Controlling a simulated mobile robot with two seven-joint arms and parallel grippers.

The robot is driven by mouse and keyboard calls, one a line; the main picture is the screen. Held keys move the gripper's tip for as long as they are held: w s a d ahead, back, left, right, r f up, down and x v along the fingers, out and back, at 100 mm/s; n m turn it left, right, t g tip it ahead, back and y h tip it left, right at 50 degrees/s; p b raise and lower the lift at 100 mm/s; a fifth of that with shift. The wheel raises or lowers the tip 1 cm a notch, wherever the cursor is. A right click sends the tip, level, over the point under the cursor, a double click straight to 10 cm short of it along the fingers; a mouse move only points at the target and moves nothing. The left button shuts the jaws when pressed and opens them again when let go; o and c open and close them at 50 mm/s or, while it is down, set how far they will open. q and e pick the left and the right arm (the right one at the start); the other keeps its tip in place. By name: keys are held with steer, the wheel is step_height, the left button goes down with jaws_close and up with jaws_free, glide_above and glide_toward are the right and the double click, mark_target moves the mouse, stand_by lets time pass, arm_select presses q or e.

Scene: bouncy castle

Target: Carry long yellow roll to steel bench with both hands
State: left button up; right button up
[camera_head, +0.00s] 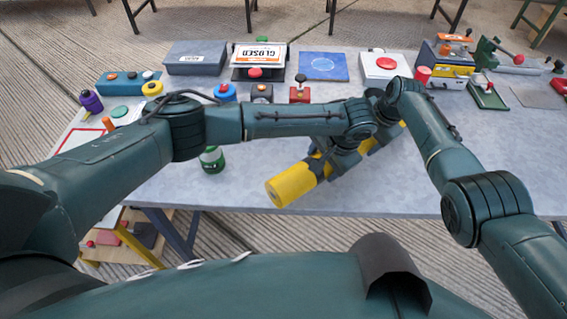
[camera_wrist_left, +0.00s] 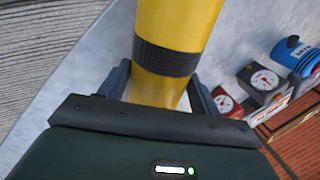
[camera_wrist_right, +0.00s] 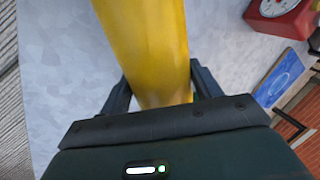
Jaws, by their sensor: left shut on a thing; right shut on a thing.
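The long yellow roll (camera_head: 292,185) lies slantwise over the front right part of the steel bench (camera_head: 235,185), its near end toward the lower left. I cannot tell whether it touches the top. My left gripper (camera_head: 322,166) is shut on the roll near that end; in the left wrist view the roll (camera_wrist_left: 178,25) with a black band passes between the fingers (camera_wrist_left: 158,90). My right gripper (camera_head: 375,143) is shut on the roll farther up; in the right wrist view the roll (camera_wrist_right: 145,40) sits between the fingers (camera_wrist_right: 162,92). My arms hide its middle.
Along the back of the bench stand a grey box (camera_head: 196,58), a closed sign (camera_head: 259,54), a blue panel (camera_head: 323,66) and a red-button box (camera_head: 383,66). A green can (camera_head: 212,160) stands left of the roll. The bench's front middle is mostly clear.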

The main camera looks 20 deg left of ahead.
mark_target(361, 148)
steer(key=shift+w, duration=0.1)
